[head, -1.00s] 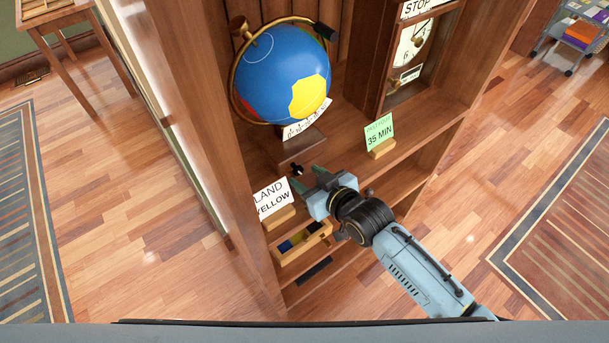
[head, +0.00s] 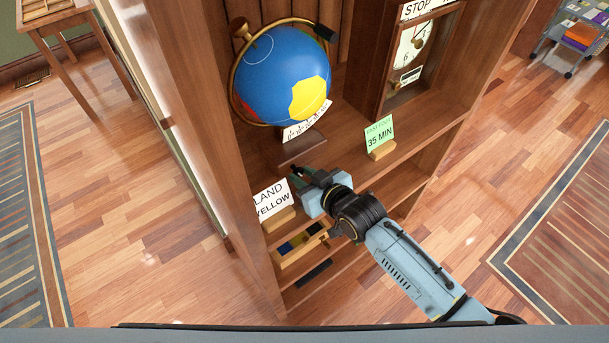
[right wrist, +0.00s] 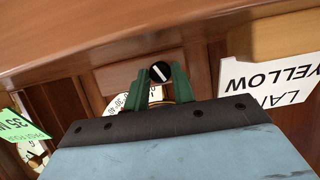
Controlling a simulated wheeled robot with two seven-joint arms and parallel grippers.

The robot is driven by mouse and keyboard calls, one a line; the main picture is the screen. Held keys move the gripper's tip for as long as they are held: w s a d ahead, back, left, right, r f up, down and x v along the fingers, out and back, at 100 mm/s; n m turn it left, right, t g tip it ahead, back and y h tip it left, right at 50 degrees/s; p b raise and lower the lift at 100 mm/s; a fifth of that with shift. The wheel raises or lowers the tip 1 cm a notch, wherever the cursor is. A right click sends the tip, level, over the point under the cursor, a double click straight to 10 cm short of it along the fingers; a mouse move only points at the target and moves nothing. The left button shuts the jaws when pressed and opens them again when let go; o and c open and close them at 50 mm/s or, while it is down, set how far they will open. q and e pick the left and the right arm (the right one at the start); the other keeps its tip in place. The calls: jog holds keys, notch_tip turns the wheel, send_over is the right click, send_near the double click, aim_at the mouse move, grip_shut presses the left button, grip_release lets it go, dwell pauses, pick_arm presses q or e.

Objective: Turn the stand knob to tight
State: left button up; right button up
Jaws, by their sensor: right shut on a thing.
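The stand knob (right wrist: 160,72) is small, round and black with a white line across its face. In the right wrist view it sits between the two green fingers of my right gripper (right wrist: 159,82), which is shut on it. The white line slants from upper left to lower right there. In the head view my right gripper (head: 305,173) is at the front of the wooden globe stand (head: 294,150) and hides the knob. The globe (head: 283,75) above is blue with a yellow patch. A white marked strip (head: 308,122) is on the stand. My left gripper is not in view.
A LAND YELLOW card (head: 272,200) stands close left of my right gripper. A green 35 MIN card (head: 379,134) and a clock (head: 412,50) are to the right. Below is a wooden tray (head: 290,262) of coloured pieces. The bookcase's left side panel (head: 215,130) bounds the shelf.

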jog(key=shift+d+m+y, duration=0.1)
jog(key=shift+m+y, duration=0.2)
jog(key=shift+m, duration=0.1)
jog(key=shift+w+m+g, duration=0.1)
jog(key=shift+m+g, duration=0.2)
jog(key=shift+g, duration=0.1)
jog(key=shift+d+f+m+y+b, duration=0.1)
jog(key=shift+f+m+y+b, duration=0.05)
jog(key=shift+m+y+b, duration=0.65)
jog(key=shift+g, duration=0.3)
jog(key=shift+m, duration=0.3)
jog(key=o, duration=1)
jog(key=p+v, duration=0.1)
jog(key=v, duration=1.2)
jog(key=shift+d, duration=0.1)
